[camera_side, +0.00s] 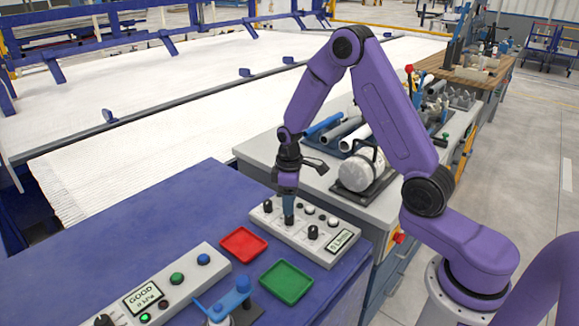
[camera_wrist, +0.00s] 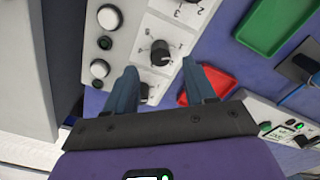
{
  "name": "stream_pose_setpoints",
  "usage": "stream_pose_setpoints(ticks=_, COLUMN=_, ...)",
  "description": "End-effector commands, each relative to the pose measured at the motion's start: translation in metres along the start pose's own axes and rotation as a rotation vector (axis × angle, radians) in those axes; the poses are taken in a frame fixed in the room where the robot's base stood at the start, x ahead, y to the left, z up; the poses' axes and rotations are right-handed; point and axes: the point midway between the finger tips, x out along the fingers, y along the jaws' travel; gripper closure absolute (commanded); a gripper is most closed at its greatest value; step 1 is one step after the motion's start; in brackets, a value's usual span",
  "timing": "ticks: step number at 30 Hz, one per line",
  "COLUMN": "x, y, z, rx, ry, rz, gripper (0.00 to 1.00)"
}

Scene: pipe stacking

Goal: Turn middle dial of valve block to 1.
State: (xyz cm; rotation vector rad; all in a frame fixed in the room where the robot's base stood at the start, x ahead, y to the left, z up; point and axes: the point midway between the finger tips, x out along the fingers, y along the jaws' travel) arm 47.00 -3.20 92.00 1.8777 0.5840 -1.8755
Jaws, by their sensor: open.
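The valve block (camera_side: 270,225) is a light grey panel on the blue table in the side view, with a row of black dials, several buttons and a small display. My gripper (camera_side: 289,208) points down over its middle dial, between the left dial (camera_side: 267,206) and the right dial (camera_side: 313,232). In the wrist view my open gripper (camera_wrist: 159,68) has its fingertips on either side of a black dial (camera_wrist: 160,53), which looks like the middle one. Numerals are printed around the dials. I cannot tell whether the fingers touch the dial. Its pointer is too small to read.
A red tray (camera_side: 243,244) and a green tray (camera_side: 286,282) lie in front of the block. Another panel (camera_side: 165,290) with a "GOOD" display and a blue valve (camera_side: 230,298) stand nearer the camera. A grey bench with pipes and a white cylinder (camera_side: 357,172) is behind.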

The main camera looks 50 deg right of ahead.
Motion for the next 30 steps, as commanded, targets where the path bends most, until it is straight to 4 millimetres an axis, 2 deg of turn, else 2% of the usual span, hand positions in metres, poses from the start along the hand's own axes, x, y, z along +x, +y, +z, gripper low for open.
stream_pose_setpoints(ticks=9, x=-0.065, y=0.0, z=-0.001, rx=-0.001, ry=0.005, rz=0.004, gripper=0.45)
stream_pose_setpoints(ticks=15, x=-0.099, y=0.0, z=-0.001, rx=-0.001, ry=0.004, rz=0.003, gripper=0.45)
stream_pose_setpoints(ticks=21, x=-0.116, y=0.0, z=0.0, rx=-0.001, ry=0.001, rz=0.001, gripper=0.45)
stream_pose_setpoints(ticks=30, x=-0.119, y=0.0, z=0.0, rx=-0.001, ry=0.0, rz=0.0, gripper=0.45)
